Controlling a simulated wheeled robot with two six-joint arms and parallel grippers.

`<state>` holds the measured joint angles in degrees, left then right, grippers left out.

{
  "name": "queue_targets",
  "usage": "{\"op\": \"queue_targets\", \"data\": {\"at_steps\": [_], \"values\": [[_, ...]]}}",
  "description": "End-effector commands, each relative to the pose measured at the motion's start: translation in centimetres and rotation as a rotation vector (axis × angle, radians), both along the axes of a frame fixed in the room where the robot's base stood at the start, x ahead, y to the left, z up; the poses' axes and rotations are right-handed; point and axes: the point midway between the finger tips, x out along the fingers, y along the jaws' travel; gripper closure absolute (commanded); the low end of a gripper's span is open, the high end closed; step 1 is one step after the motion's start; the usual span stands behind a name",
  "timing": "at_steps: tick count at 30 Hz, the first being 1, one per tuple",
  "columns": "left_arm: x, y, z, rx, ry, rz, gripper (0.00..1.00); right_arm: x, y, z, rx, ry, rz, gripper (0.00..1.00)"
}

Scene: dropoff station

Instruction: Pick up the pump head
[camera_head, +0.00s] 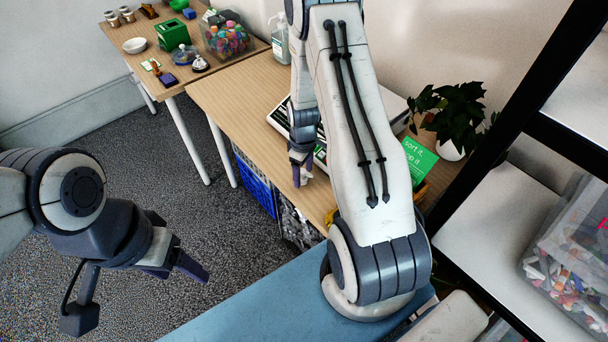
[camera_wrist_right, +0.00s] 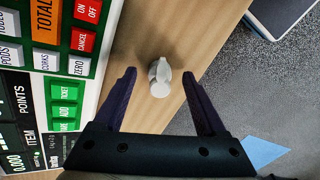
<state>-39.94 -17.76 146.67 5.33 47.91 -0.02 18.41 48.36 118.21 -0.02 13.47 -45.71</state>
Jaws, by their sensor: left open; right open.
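A small pale grey-white piece (camera_wrist_right: 160,78), which looks like the pump head, is on the wooden table (camera_wrist_right: 140,112) near its edge in the right wrist view. My right gripper (camera_wrist_right: 160,85) is open, with one dark finger on each side of the piece in that view; contact cannot be told. My left gripper (camera_head: 180,247) hangs open and empty over the carpet at the left.
A scale with green and red keys (camera_wrist_right: 60,90) lies beside the piece. A pump bottle (camera_head: 280,40) stands at the back of the table. A blue crate (camera_head: 254,183) is below. A plant (camera_head: 450,105) and dark shelf frame (camera_head: 520,110) stand at the right.

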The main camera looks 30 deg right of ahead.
Motion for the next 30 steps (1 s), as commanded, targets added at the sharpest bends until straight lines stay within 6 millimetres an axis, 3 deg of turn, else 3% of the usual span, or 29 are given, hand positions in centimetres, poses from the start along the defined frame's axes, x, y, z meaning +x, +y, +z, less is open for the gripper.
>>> {"op": "queue_targets", "data": {"at_steps": [3,11,15,17,30], "values": [[-0.01,0.0,0.1,0.0,0.0,0.0,0.33,-0.01,0.01,-1.13,0.0,0.0,0.0,0.27],[0.0,0.01,0.07,0.0,0.0,0.0,0.33,0.03,0.0,-1.33,0.0,-0.001,0.0,0.27],[-0.01,0.0,0.07,0.0,0.0,0.0,0.33,0.03,0.01,-1.32,0.0,-0.001,0.0,0.8],[0.0,0.01,0.07,0.0,0.0,0.0,0.33,0.03,0.01,-1.31,0.0,-0.001,0.0,1.0],[0.0,0.0,0.05,0.0,0.0,0.0,0.33,0.04,0.01,-1.2,0.0,-0.001,0.0,1.0]]}}
